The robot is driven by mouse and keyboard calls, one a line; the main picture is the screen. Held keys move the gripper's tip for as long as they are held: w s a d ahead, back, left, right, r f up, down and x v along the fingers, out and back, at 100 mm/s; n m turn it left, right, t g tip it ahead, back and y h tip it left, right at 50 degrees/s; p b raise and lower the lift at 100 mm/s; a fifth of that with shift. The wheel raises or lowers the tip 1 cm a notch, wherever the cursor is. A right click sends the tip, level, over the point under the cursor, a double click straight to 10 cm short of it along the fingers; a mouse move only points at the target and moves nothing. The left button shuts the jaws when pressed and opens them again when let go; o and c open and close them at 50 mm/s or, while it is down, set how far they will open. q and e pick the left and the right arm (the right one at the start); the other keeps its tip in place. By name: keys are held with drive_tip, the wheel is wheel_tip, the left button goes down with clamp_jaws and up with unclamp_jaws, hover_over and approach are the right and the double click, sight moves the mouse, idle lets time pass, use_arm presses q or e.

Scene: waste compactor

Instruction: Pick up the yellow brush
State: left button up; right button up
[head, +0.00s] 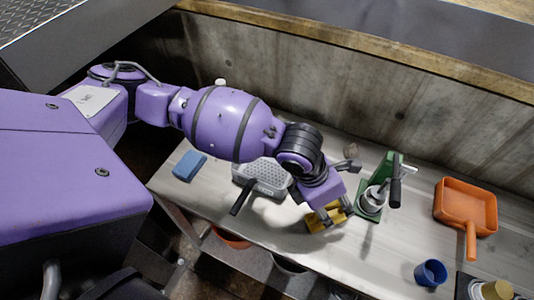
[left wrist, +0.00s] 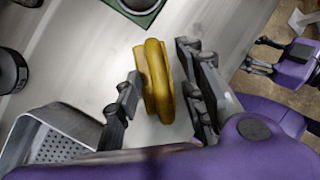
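The yellow brush (head: 317,222) is on the grey table, partly hidden by my left gripper in the head view. In the left wrist view the yellow brush (left wrist: 155,82) stands between the two black fingers of my left gripper (left wrist: 160,97). Those fingers are spread, with a gap visible on each side of the brush. In the head view my left gripper (head: 333,216) points down at the brush. My right gripper (left wrist: 254,54) shows at the right edge of the left wrist view, away from the brush, with its fingers apart and empty.
A grey perforated tray (head: 262,178) with a black handle is left of the brush. A green press (head: 385,170) stands close on its right. An orange dustpan (head: 465,205), a blue cup (head: 431,272) and a blue block (head: 190,166) are farther off. A concrete wall runs behind.

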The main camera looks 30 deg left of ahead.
use_arm(q)
drive_tip(key=shift+r, duration=0.1)
drive_tip(key=shift+c, duration=0.3)
drive_tip(key=shift+w, duration=0.1)
clamp_jaws()
drive_tip(key=shift+r, duration=0.15)
drive_tip(key=c, duration=0.8)
unclamp_jaws()
wheel_tip(320, 180, up, 10)
drive_tip(key=shift+f, duration=0.1)
clamp_jaws()
